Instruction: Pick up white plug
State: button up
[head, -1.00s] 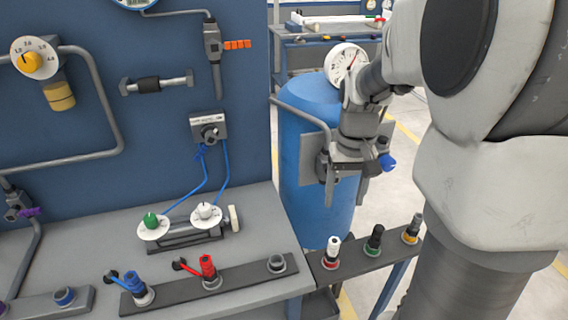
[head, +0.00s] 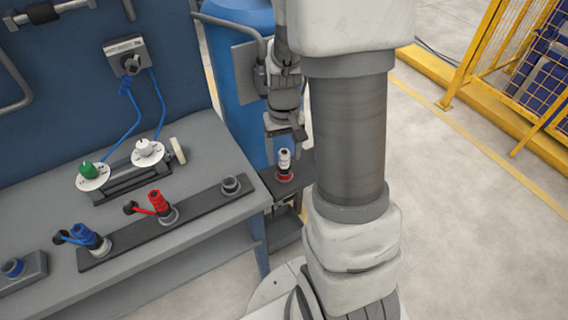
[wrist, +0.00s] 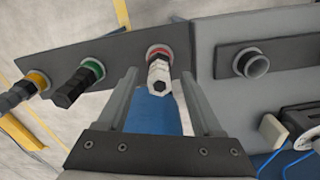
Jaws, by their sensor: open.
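The white plug (head: 284,161) stands upright in a red-ringed socket on the dark side shelf in the head view. In the wrist view the white plug (wrist: 159,76) shows end-on, between and just beyond the fingertips. My gripper (head: 283,147) is open and right above the plug in the head view. In the wrist view my gripper (wrist: 158,78) has one finger on each side of the plug, with a gap on both sides. I cannot tell how far the fingertips reach down beside it.
A green-ringed plug (wrist: 78,84) and an orange-ringed plug (wrist: 22,92) stand on the same shelf. An empty grey socket (wrist: 251,64) is on the workbench side. Red (head: 160,206) and blue (head: 90,239) plugs stand on the bench strip. A blue tank (head: 236,70) is behind the gripper.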

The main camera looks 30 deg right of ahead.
jog(key=shift+f, duration=0.75)
grip_shut()
dwell(0.9)
